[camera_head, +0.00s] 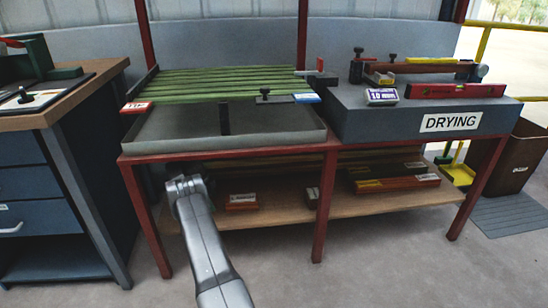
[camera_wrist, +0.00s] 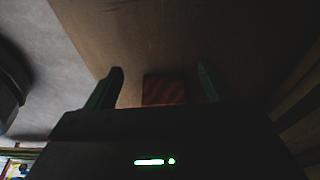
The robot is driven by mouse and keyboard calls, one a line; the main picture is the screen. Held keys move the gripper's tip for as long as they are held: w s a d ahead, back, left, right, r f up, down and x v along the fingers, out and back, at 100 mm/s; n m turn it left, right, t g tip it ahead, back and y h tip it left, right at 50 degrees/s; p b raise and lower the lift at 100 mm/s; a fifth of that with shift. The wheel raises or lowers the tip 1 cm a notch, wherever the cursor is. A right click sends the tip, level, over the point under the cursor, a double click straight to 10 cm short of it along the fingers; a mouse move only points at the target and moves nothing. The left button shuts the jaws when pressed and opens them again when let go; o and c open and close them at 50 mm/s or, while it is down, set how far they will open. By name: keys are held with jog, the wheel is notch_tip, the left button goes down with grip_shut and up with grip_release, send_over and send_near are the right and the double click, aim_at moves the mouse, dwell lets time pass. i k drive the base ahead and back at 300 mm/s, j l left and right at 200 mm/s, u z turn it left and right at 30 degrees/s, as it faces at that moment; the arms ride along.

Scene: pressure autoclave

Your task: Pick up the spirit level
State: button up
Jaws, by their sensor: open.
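The red spirit level (camera_head: 455,91) lies along the front edge of the grey block marked DRYING (camera_head: 400,118), at the right of the bench. My arm reaches low in front of the bench, far left of and below the level. In the wrist view my gripper (camera_wrist: 160,82) is open, with its two dark fingers apart and nothing held between them. A dim reddish block (camera_wrist: 164,90) lies on a wooden surface beyond the fingers. The spirit level is not recognisable in the wrist view.
A lower wooden shelf (camera_head: 275,213) holds red blocks (camera_head: 242,202). A grey tray (camera_head: 270,130) and green slats (camera_head: 220,82) are on the bench. A small display (camera_head: 382,96) stands left of the level. Red legs (camera_head: 326,205) frame the shelf.

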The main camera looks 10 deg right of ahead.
aim_at(413, 91)
jog(key=k+j+z, duration=0.1)
jog(key=k, duration=0.2)
jog(key=k+z, duration=0.2)
jog(key=z, duration=0.25)
jog(key=k+z, duration=0.15)
jog(key=z, duration=0.3)
jog(key=i+j+z, duration=0.1)
jog(key=z, duration=0.15)
jog(key=i+j+z, duration=0.35)
jog(key=i+j, duration=0.05)
jog(key=i, duration=0.1)
